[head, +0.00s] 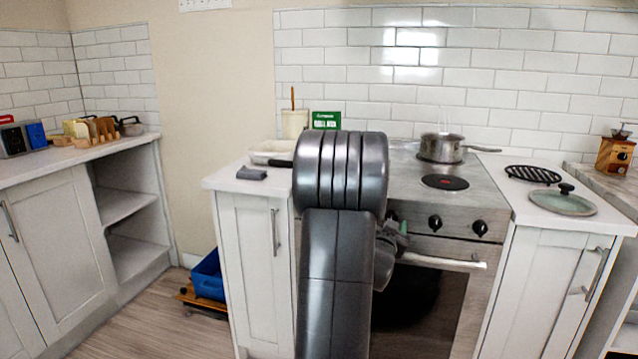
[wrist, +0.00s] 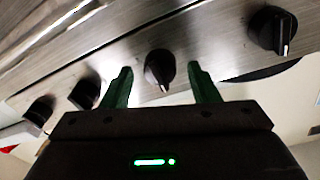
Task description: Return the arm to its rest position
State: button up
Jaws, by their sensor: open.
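My gripper (wrist: 158,82) is open, with its two green fingers spread on either side of a black stove knob (wrist: 159,66) in the wrist view. Gaps show between the knob and both fingers, so nothing is clamped. In the head view my dark grey arm (head: 338,265) rises in the middle of the picture and reaches toward the stove front. It hides most of my gripper and part of the knob panel. Two stove knobs show right of the arm, one at the left (head: 435,222) and one at the right (head: 480,228).
The oven handle (head: 445,262) sticks out below the knobs. A steaming pot (head: 441,148) stands at the back of the hob, behind a dark hotplate (head: 445,182). A glass lid (head: 563,202) lies on the right counter. A blue crate (head: 208,277) sits on the floor left.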

jog(key=s+a+m+p, duration=0.3)
jog(key=s+m, duration=0.3)
jog(key=s, duration=0.2)
jog(key=shift+g+p, duration=0.4)
jog(key=shift+p, duration=0.25)
jog(key=shift+a, duration=0.1)
